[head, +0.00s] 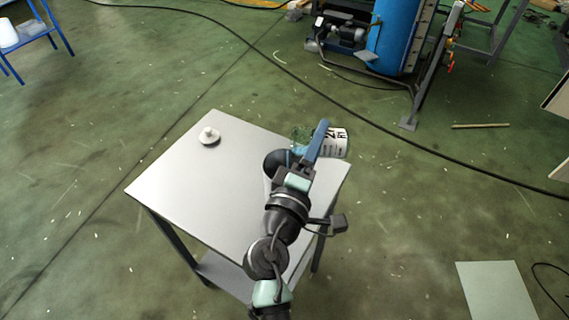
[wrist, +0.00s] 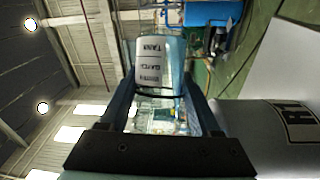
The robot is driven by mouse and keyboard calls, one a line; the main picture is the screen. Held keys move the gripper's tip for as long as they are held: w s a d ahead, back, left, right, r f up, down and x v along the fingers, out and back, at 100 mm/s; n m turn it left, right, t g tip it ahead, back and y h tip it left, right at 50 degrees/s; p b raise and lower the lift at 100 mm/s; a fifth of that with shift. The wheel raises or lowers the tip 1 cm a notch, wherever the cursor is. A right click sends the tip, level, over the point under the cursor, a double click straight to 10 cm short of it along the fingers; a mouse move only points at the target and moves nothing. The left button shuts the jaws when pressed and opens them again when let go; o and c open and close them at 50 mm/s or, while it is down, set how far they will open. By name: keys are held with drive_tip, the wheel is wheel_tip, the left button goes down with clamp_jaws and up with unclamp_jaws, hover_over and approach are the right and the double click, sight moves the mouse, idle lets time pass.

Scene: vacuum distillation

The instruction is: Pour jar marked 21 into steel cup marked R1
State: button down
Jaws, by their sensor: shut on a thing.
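My gripper (head: 312,150) is shut on the jar marked 21 (head: 338,144), a glass jar with a white label. The jar lies about on its side in the air, its bare greenish glass end to the left and its label to the right in the head view. It shows between the fingers in the wrist view (wrist: 160,55). The steel cup marked R1 (head: 267,182) stands on the table with its dark opening up, just left of and below the gripper. Its R1 label and wall fill the lower right of the wrist view (wrist: 255,118). I cannot see any liquid flowing.
A small white knobbed piece (head: 208,137) stands at the table's far left. The rest of the grey table (head: 185,185) is clear. A blue tank rig (head: 392,35) stands behind, and a black cable crosses the green floor.

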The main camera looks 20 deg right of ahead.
drive_tip(key=shift+f+n+b, duration=0.15)
drive_tip(key=shift+n+b, duration=0.25)
drive_tip(key=shift+b, duration=0.2)
drive_tip(key=shift+w+a+n, duration=0.1)
drive_tip(key=shift+n, duration=0.2)
idle(0.3)
drive_tip(key=shift+r+p, duration=0.25)
drive_tip(key=shift+p, duration=0.1)
drive_tip(key=shift+d+r+m+p, duration=0.2)
drive_tip(key=shift+r+m+p, duration=0.5)
drive_tip(key=shift+p, duration=0.45)
drive_tip(key=shift+s+d+f+m+g+p, duration=0.15)
drive_tip(key=shift+s+d+m+g+p, duration=0.15)
drive_tip(key=shift+m+p, duration=0.4)
drive_tip(key=shift+s+d+f+m+g+y, duration=0.1)
drive_tip(key=shift+d+f+m+g+y, duration=0.1)
drive_tip(key=shift+f+m, duration=0.35)
drive_tip(key=shift+d+f+m+g+y, duration=0.1)
drive_tip(key=shift+d+f+m+y, duration=0.1)
drive_tip(key=shift+f+m, duration=0.3)
